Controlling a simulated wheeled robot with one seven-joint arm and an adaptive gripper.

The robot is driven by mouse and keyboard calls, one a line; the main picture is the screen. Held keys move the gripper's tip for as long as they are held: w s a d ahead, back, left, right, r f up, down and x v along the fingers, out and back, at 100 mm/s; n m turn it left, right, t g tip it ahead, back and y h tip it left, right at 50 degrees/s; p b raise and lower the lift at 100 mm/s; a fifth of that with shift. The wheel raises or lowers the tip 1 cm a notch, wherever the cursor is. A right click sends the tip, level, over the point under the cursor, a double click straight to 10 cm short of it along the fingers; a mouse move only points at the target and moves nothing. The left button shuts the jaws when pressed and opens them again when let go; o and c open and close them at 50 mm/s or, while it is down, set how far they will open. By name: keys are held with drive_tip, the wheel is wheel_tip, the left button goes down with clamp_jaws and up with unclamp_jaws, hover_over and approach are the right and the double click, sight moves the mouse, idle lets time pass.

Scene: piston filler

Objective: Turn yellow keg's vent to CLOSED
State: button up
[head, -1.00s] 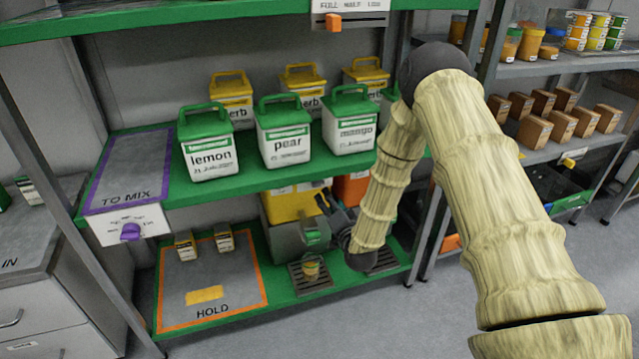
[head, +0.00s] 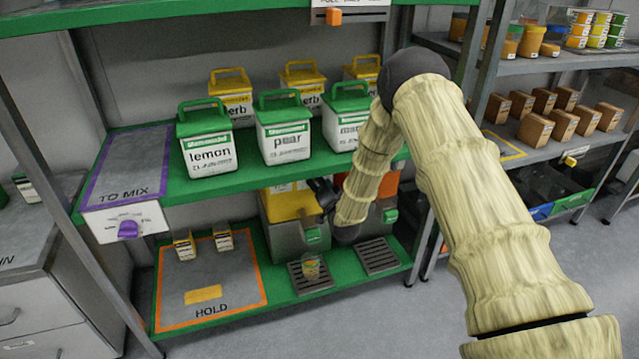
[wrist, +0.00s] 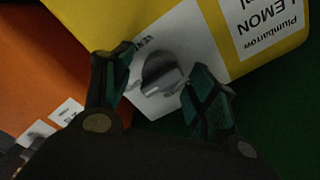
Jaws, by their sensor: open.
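The yellow keg (head: 286,207) sits on the grey filler on the lower green shelf, partly hidden by my arm. In the wrist view the yellow keg (wrist: 205,14) shows a "Plumbarrow LEMON" label and a pale plate marked partly "VEN". The vent knob (wrist: 161,73), grey and ridged, is on that plate. My gripper (wrist: 158,80) is open, with one fingertip on each side of the knob. I cannot tell whether the fingers touch it. The vent's setting cannot be read. In the head view my gripper (head: 322,194) is at the keg's right side, small and partly hidden.
An orange keg (head: 387,184) stands to the right, close behind my arm. The upper shelf (head: 173,188) holds several green-lidded and yellow-lidded tubs above. A small jar (head: 311,268) stands on the left drip grate. The right grate (head: 378,257) is empty.

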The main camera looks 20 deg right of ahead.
drive_tip(key=c, duration=1)
drive_tip(key=shift+c, duration=0.2)
drive_tip(key=shift+n, duration=0.3)
drive_tip(key=n+p, duration=0.1)
drive_tip(key=n, duration=0.2)
drive_tip(key=shift+r+n, duration=0.1)
drive_tip(key=shift+n, duration=0.3)
drive_tip(key=n+p, duration=0.1)
drive_tip(key=n, duration=0.3)
drive_tip(key=shift+a+n, duration=0.15)
drive_tip(key=shift+n, duration=0.15)
drive_tip(key=n, duration=0.8)
drive_tip(key=shift+a+n, duration=0.1)
drive_tip(key=shift+n, duration=0.2)
drive_tip(key=shift+o, duration=0.2)
